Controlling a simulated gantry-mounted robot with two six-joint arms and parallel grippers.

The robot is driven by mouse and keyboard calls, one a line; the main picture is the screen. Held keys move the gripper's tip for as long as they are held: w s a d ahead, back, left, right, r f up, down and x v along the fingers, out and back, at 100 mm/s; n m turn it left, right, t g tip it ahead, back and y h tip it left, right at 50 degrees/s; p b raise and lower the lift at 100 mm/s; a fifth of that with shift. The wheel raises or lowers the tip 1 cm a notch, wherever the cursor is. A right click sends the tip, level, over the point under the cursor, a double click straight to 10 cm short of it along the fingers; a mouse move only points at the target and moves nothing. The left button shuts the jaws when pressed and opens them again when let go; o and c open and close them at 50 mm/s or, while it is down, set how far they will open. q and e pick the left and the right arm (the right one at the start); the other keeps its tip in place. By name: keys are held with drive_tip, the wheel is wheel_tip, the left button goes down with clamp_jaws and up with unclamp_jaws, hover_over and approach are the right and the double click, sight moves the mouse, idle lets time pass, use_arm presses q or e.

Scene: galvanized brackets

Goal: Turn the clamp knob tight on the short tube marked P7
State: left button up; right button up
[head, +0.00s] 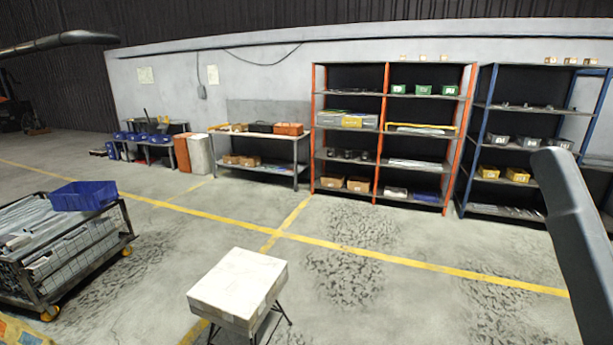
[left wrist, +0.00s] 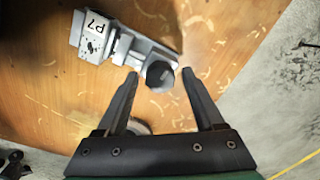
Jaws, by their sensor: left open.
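In the left wrist view, a short grey metal tube or bracket piece (left wrist: 145,47) lies on a wooden surface, with a white label marked P7 (left wrist: 95,30) at its left end. A dark, faceted clamp knob (left wrist: 160,76) is at its right end. My left gripper (left wrist: 160,73) is open, with its two dark fingertips on either side of the knob. Gaps seem to show between fingertips and knob, but I cannot tell its height relative to them. The head view shows neither gripper nor the tube.
The wooden surface (left wrist: 60,95) ends at right above grey floor. A pale round thing (left wrist: 138,127) is partly hidden behind my fingers. In the head view stand a white-topped stool (head: 238,285), a loaded cart with a blue bin (head: 84,196), and shelves (head: 388,135) along the wall.

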use_arm(q)
drive_tip(key=n, duration=1.8)
clamp_jaws()
